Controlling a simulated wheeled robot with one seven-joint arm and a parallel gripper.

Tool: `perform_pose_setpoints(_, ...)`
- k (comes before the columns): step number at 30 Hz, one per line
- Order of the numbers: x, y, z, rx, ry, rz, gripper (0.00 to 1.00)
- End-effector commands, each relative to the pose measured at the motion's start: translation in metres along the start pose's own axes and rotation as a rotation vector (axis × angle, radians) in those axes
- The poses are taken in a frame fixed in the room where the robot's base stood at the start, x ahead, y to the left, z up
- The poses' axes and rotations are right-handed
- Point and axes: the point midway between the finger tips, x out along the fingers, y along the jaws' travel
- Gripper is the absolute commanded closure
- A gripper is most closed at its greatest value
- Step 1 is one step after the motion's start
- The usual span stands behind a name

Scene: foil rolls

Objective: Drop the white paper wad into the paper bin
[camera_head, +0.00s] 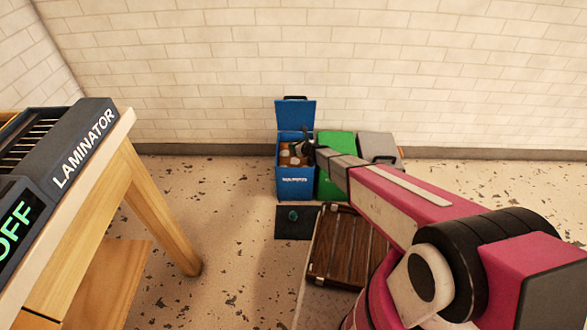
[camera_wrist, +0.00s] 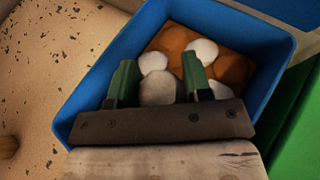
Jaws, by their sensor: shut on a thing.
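The blue bin (camera_head: 294,182) stands against the wall with its lid (camera_head: 296,114) raised; its white front label is too small to read surely. It fills much of the wrist view (camera_wrist: 88,92). My gripper (camera_wrist: 159,63) is over the bin's opening, its two green-tipped fingers shut on a greyish-white paper wad (camera_wrist: 158,90). In the head view my gripper (camera_head: 301,144) partly covers the opening. Several other pale round wads (camera_wrist: 203,51) lie in the bin on a brown surface (camera_wrist: 236,68). How high the held wad is above them is hard to tell.
A green bin (camera_head: 336,150) and a grey bin (camera_head: 379,146), both with closed lids, stand right of the blue one. A dark mat (camera_head: 296,230) with a green spot and a slatted wooden pallet (camera_head: 343,250) lie in front. A laminator (camera_head: 75,150) sits on a wooden table (camera_head: 158,205) at left.

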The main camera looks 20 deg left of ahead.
Motion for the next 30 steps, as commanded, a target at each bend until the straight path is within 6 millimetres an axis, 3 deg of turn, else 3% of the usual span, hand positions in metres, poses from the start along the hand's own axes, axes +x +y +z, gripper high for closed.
perform_pose_setpoints(13, 0.0034, 0.0, -0.0081, 0.0, -0.001, 0.001, 0.77)
perform_pose_setpoints(14, 0.0034, 0.0, -0.0081, 0.0, -0.001, 0.001, 0.52)
perform_pose_setpoints(15, 0.0034, 0.0, -0.008, 0.0, -0.001, 0.001, 0.39)
perform_pose_setpoints(16, 0.0033, 0.0, -0.008, 0.0, -0.001, 0.001, 0.29)
perform_pose_setpoints(17, 0.0033, 0.0, -0.008, 0.0, -0.001, 0.001, 0.25)
perform_pose_setpoints(30, -0.005, 0.0003, -0.0077, 0.0, 0.0, 0.0, 0.25)
